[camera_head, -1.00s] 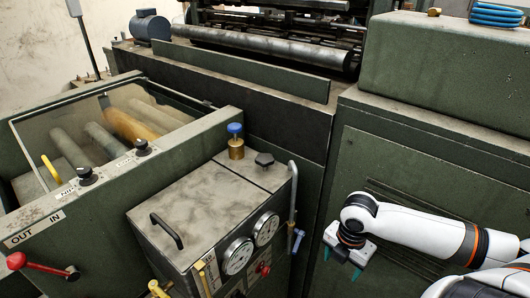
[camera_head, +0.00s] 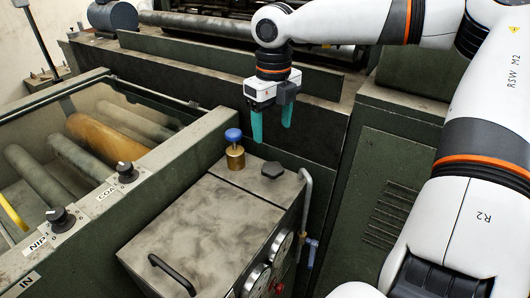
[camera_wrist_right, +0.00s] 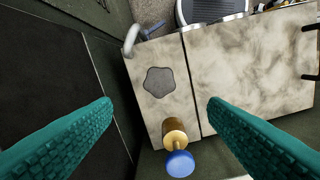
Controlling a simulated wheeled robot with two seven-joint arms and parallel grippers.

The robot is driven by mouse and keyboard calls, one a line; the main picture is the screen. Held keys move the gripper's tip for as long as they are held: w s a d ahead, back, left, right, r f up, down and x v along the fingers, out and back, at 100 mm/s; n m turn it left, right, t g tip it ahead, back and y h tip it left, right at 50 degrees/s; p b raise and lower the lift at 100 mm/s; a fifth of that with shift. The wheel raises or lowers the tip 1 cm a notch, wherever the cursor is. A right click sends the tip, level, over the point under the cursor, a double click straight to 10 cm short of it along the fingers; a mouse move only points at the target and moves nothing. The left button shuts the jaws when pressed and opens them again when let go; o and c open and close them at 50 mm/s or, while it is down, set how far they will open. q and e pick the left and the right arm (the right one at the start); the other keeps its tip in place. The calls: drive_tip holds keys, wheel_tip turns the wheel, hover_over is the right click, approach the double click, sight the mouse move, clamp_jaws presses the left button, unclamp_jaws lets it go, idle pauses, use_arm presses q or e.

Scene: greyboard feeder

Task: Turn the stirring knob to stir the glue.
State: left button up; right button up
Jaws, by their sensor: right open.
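My left gripper is not in view.
A bent grey pipe (camera_head: 305,205) runs down the tank's right edge. Gauges (camera_head: 257,279) are on its front and a black handle (camera_head: 171,272) on its top. The roller trough (camera_head: 180,150) is at left. A long machine ledge (camera_head: 215,80) lies behind.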

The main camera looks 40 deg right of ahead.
sight(273, 167)
drive_tip(key=f, duration=0.1)
drive_tip(key=s+f, duration=0.1)
drive_tip(key=f, duration=0.1)
drive_tip(key=shift+f, duration=0.25)
drive_tip(key=shift+w+f, duration=0.2)
drive_tip(key=shift+f, duration=0.8)
wheel_tip(273, 167, down, 5)
drive_tip(key=shift+w+f+b, duration=0.1)
drive_tip(key=shift+w+b, duration=0.05)
drive_tip(key=shift+b, duration=0.3)
drive_tip(key=shift+f, duration=0.1)
drive_tip(key=shift+c, duration=0.6)
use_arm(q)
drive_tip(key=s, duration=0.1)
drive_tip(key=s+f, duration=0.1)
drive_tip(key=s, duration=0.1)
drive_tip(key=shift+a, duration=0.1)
use_arm(e)
drive_tip(key=c, duration=0.9)
